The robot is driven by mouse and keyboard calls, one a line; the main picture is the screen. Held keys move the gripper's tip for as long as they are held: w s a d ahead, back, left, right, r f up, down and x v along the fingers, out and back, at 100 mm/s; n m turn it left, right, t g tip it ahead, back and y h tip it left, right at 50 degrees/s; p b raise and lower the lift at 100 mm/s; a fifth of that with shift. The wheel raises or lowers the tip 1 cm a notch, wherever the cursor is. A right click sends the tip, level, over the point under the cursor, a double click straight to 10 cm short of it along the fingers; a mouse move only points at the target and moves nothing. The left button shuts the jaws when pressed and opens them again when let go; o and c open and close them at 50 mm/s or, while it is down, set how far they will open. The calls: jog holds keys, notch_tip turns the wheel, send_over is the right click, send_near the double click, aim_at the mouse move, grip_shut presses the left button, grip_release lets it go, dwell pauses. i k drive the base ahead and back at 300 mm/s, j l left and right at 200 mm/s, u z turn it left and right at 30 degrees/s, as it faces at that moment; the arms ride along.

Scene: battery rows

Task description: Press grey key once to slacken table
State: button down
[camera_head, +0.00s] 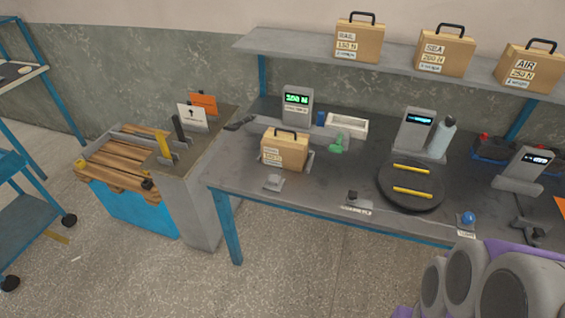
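A dark key on a labelled base (356,203) sits further right along the front edge. A blue round knob (467,218) with a label stands near the right front. A dark round turntable (410,203) carries two yellow bars (412,169). Which table the task means, I cannot tell. My gripper is not clearly visible. Grey and purple rounded arm parts of mine fill the lower right corner and hide part of the bench front.
A display showing green digits (298,107) stands behind the tan case. Other displays (414,130) stand to the right beside a grey bottle (441,138). A shelf (300,49) above holds labelled cases (359,38). The floor (300,265) before the bench is clear.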

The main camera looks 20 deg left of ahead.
aim_at(274, 179)
jog(key=j+z, duration=0.2)
jog(key=j, duration=0.2)
jog(key=k+j+z, duration=0.2)
jog(key=j, duration=0.2)
jog(key=j+z, duration=0.25)
jog(key=j, duration=0.15)
jog(key=k+j+z, duration=0.2)
jog(key=j, duration=0.15)
jog(key=j+z, duration=0.2)
jog(key=j, duration=0.2)
